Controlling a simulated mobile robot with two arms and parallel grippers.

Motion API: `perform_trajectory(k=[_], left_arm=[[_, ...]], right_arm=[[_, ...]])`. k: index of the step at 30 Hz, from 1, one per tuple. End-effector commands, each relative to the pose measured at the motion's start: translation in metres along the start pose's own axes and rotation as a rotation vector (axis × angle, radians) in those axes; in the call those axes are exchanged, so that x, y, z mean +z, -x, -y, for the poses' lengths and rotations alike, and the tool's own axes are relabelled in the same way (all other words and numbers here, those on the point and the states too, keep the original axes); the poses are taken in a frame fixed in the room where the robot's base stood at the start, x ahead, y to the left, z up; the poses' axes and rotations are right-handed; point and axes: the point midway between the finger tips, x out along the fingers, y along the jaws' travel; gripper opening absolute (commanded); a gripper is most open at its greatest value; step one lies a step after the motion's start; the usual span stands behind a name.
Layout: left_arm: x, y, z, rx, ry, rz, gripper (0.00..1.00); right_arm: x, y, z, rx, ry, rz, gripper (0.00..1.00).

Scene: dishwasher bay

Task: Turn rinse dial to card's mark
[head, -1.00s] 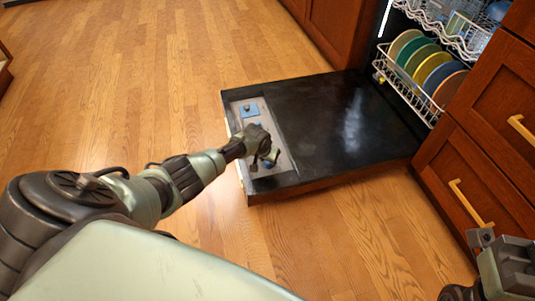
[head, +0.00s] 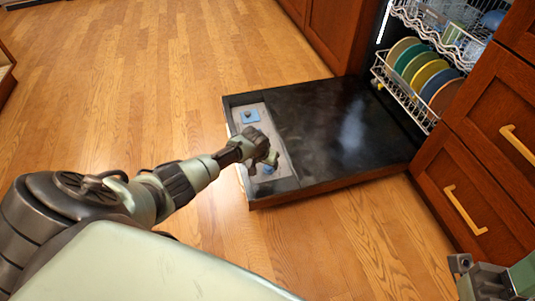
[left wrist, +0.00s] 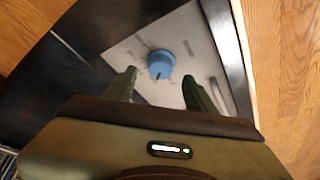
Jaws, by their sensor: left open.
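A round blue dial (left wrist: 160,64) with a dark pointer mark sits on a pale grey panel (left wrist: 128,45) with faint marks around it. In the left wrist view my left gripper (left wrist: 160,78) is open, its two green fingers apart on either side below the dial and not closed on it. A blue square (head: 249,116) with a dark spot lies at the panel's far end. I cannot make out a card's mark. My right gripper (head: 460,263) shows only partly at bottom right.
The black dishwasher door (head: 335,125) lies open and flat, with bare surface right of the panel. A rack (head: 405,90) holds several coloured plates. Wooden drawers (head: 470,180) with brass handles stand at right. Wood floor (head: 130,80) is clear at left.

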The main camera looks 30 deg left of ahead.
Motion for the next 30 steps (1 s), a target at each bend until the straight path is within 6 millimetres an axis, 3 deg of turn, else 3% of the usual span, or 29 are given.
perform_trajectory(k=[1, 7, 26, 30], left_arm=[[-0.002, 0.015, 0.001, 0.0, -0.002, 0.0, 0.55], [-0.001, 0.034, 0.001, -0.001, -0.001, 0.0, 0.55], [0.0, 0.037, 0.0, 0.0, -0.001, 0.0, 0.55], [-0.006, 0.04, -0.023, 0.043, -0.032, -0.063, 0.55]], right_arm=[[-0.003, -0.01, 0.0, 0.002, -0.001, 0.007, 0.36], [0.004, -0.022, 0.0, 0.004, 0.002, 0.053, 0.36], [0.007, -0.023, -0.001, 0.004, 0.003, 0.068, 0.36], [0.007, -0.023, -0.001, 0.004, 0.002, 0.066, 0.36]])
